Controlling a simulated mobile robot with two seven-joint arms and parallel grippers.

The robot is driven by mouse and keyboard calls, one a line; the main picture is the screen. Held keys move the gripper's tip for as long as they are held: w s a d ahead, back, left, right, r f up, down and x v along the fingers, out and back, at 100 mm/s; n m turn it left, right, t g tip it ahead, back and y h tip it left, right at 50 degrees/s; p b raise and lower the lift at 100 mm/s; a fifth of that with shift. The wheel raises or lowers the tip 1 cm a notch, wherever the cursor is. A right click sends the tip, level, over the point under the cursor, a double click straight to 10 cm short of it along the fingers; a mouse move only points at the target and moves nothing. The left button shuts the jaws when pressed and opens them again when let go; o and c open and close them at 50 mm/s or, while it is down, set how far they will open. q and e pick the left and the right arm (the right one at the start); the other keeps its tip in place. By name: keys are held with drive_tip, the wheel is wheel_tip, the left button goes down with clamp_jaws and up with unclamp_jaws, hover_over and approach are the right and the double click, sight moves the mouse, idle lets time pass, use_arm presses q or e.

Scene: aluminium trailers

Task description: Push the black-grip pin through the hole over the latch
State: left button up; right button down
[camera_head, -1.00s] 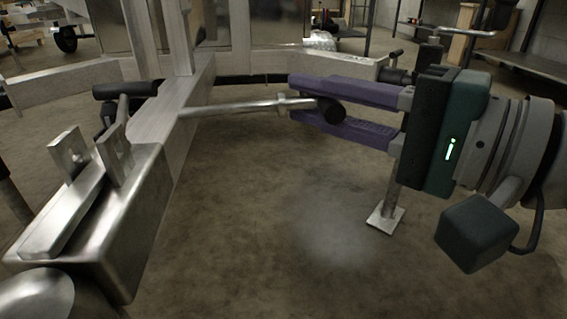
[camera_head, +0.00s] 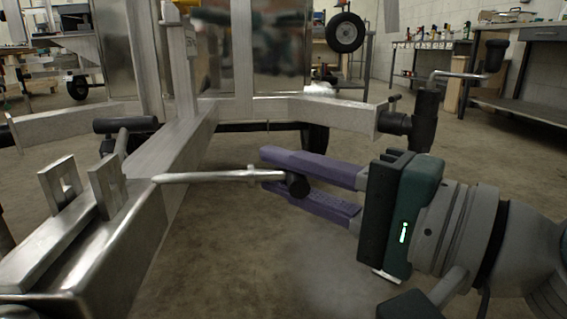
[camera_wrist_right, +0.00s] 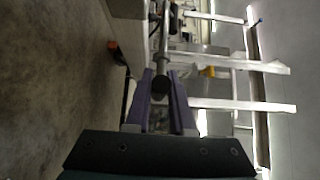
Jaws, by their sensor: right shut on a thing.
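The pin (camera_head: 215,176) is a silver rod with a black grip (camera_head: 297,184) at its right end. My right gripper (camera_head: 290,183) is shut on it near the grip, with purple fingers above and below. The rod points left, its tip (camera_head: 157,180) in front of the trailer tongue, to the right of two upright plates with square holes (camera_head: 105,185), (camera_head: 60,185) on the latch. The tip looks apart from the nearer plate; depth is hard to judge. In the right wrist view the black grip (camera_wrist_right: 160,86) shows between the fingers. My left gripper is out of view.
The silver trailer tongue (camera_head: 170,150) runs back to the frame. Another black-handled rod (camera_head: 125,125) stands behind the plates. A jack with a crank handle (camera_head: 424,115) stands behind my right gripper. Workbenches line the back right. The floor right of the tongue is clear.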

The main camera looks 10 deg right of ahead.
sight(255, 178)
drive_tip(key=a, duration=0.2)
drive_tip(key=shift+a+p, duration=0.3)
drive_tip(key=shift+a, duration=0.45)
idle(0.6)
